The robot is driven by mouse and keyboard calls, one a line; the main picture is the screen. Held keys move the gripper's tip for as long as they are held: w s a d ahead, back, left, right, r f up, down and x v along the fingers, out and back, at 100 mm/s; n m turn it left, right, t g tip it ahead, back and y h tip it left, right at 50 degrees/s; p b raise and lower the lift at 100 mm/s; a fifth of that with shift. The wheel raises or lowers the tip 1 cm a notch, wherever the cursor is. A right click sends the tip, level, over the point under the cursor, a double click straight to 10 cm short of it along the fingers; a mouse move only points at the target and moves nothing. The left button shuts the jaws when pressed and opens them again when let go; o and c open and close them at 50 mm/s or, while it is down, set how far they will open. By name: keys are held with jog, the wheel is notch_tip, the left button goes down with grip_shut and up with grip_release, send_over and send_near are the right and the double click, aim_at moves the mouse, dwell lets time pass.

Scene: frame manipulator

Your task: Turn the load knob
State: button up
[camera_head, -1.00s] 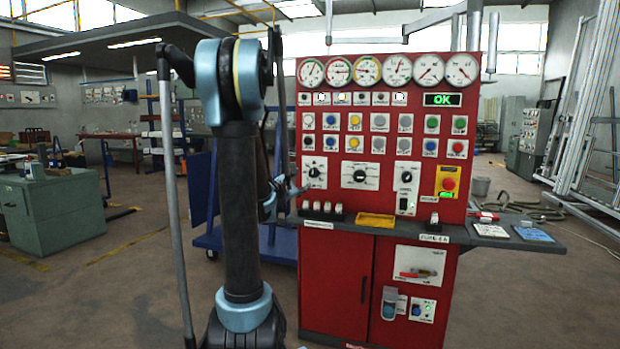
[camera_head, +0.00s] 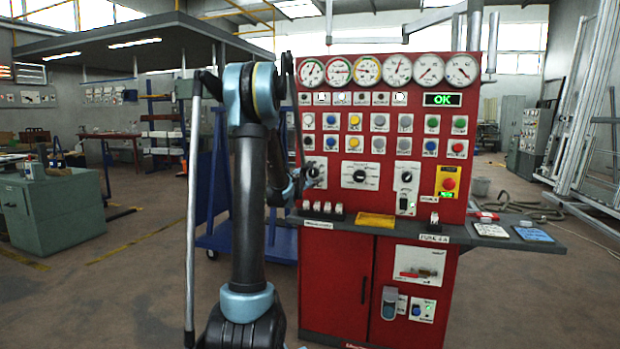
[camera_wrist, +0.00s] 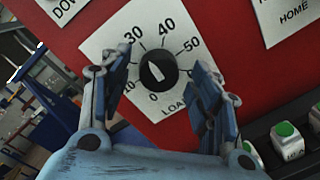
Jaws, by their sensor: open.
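The load knob (camera_wrist: 158,72) is a round black knob with a pale pointer, on a white dial plate with numbers and a partly covered label beginning "LOA". It is at the left of the red panel in the head view (camera_head: 313,172). My gripper (camera_wrist: 160,64) is open, with one blue-grey finger on each side of the knob in the wrist view. I cannot tell whether either finger touches it. In the head view my gripper (camera_head: 300,181) is at the panel's left edge, partly hidden by my arm, and overlaps the knob's plate.
The red panel (camera_head: 390,121) carries gauges, buttons and other knobs. A middle knob (camera_head: 360,175) is right of the load knob. A grey shelf (camera_head: 392,228) juts out below, with white switches (camera_head: 321,209) and a yellow tray (camera_head: 375,220). A green button (camera_wrist: 285,129) shows lower right.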

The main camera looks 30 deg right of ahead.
jog(key=shift+w+d, duration=0.1)
jog(key=shift+d, duration=0.05)
jog(key=c, duration=1.1)
jog(key=shift+m, duration=0.4)
